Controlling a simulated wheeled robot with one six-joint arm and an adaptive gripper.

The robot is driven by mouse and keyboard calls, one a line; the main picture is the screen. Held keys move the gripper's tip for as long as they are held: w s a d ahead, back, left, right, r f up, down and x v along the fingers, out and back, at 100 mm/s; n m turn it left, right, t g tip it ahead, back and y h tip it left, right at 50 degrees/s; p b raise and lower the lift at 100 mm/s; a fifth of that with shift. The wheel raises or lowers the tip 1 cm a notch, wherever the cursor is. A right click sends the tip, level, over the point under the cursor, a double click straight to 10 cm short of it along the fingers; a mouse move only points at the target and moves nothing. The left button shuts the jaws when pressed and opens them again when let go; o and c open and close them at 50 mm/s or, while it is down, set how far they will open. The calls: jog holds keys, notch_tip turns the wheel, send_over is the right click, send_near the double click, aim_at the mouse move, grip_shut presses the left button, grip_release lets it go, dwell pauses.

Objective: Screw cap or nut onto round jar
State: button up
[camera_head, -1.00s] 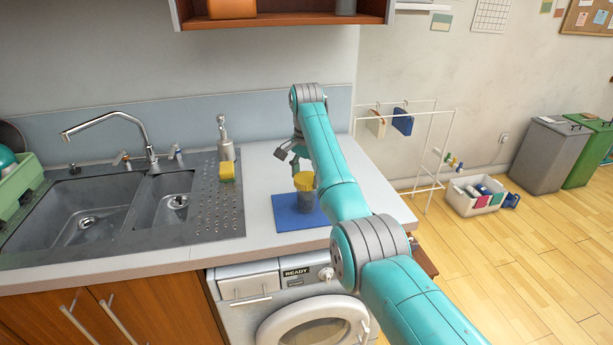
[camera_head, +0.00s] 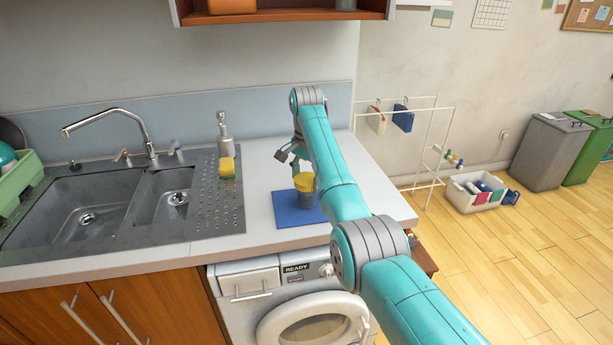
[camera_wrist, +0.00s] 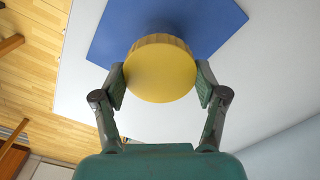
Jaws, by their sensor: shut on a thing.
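The yellow round cap (camera_head: 304,181) sits on top of the grey round jar (camera_head: 306,200), which stands on a blue mat (camera_head: 285,213) on the counter. In the wrist view the yellow cap (camera_wrist: 160,72) fills the space between the two fingers of my gripper (camera_wrist: 161,84), with a finger pad against each side. My gripper (camera_head: 296,160) is partly hidden behind my arm in the head view.
A double sink (camera_head: 85,208) with a tap lies to the left. A yellow sponge (camera_head: 227,168) and a soap dispenser (camera_head: 224,138) stand beside it. A shelf (camera_head: 285,17) hangs above. White counter around the mat is clear.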

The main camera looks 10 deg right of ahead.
jog(key=shift+f, duration=0.25)
dwell(0.3)
jog(key=m, duration=0.4)
jog(key=shift+m, duration=0.3)
jog(key=m, duration=0.4)
jog(key=shift+m, duration=0.3)
dwell(0.4)
jog(key=shift+m, duration=2.3)
